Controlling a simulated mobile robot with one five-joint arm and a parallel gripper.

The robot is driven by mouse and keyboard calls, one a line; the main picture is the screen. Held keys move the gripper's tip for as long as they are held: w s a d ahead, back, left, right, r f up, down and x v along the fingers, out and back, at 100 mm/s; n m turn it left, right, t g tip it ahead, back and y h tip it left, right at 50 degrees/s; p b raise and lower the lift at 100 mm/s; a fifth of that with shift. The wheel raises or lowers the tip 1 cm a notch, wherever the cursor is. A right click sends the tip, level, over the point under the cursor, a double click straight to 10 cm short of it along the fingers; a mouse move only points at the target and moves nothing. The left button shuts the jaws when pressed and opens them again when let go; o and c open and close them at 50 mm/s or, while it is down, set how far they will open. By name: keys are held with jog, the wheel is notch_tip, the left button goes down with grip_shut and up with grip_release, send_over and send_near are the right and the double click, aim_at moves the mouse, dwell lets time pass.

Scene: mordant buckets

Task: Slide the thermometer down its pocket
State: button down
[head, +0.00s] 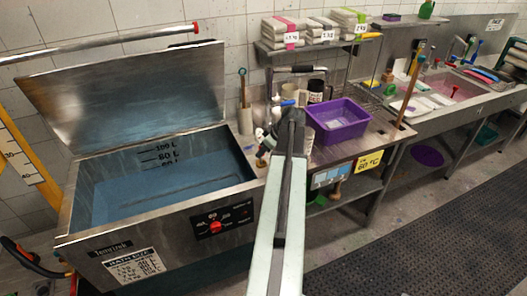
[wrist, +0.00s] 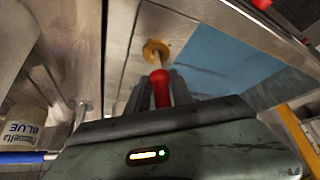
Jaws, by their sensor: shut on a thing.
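The thermometer shows in the wrist view as a red cap (wrist: 160,87) with a thin pale stem below it. My gripper (wrist: 162,84) is shut on the red cap, one dark finger on each side. The stem runs to a round brass collar (wrist: 155,48), which looks like the pocket, on the steel beside the blue bath. I cannot tell how deep the stem sits in it. In the head view my gripper (head: 268,145) is over the right rim of the steel bath (head: 160,215); my arm hides most of the thermometer there.
The bath's lid (head: 125,95) stands open behind it. Right of my arm, a purple tub (head: 341,122) stands on the bench, with bottles close by. A wooden stick (head: 411,85) leans farther right, near the sink (head: 450,88).

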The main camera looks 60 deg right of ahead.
aim_at(264, 164)
jog(key=shift+f+b, duration=1.7)
jog(key=shift+f, duration=0.25)
jog(key=c, duration=1)
grip_release()
jog(key=shift+c, duration=0.2)
jog(key=shift+s+r, duration=0.1)
jog(key=shift+r, duration=0.05)
jog(key=p+v, duration=0.6)
jog(key=v, duration=0.1)
jog(key=shift+r+p, duration=0.25)
jog(key=shift+p, duration=0.15)
jog(key=shift+s, duration=0.15)
